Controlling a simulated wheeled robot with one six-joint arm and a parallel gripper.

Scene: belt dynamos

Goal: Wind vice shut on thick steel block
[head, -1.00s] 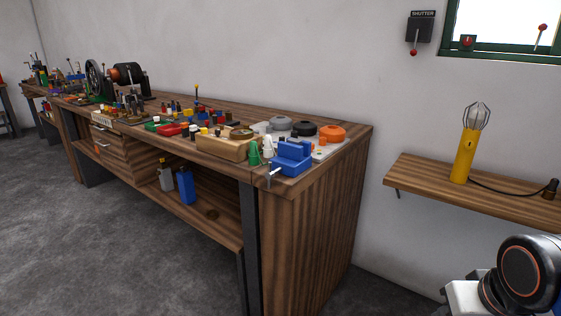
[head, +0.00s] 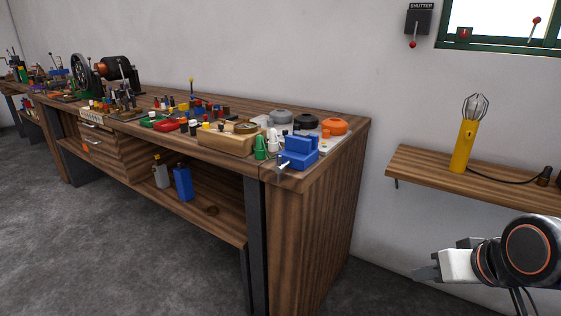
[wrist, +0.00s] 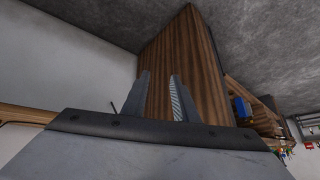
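The blue vice (head: 298,153) sits on the near right corner of the wooden bench, with its metal handle (head: 281,168) at the front edge. I cannot make out a steel block in its jaws or elsewhere at this size. My gripper (head: 427,273) is at the lower right of the head view, well to the right of the bench and apart from the vice. In the wrist view my gripper (wrist: 158,84) shows two fingers with a gap between them and nothing held. The bench's end panel (wrist: 172,55) is behind them. The vice is not visible there.
The bench (head: 315,190) carries green cones (head: 260,148), a wooden block (head: 225,140) and many small parts. A wall shelf (head: 420,170) with a yellow lamp (head: 464,145) is on the right. The grey floor (head: 110,230) before the bench is clear.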

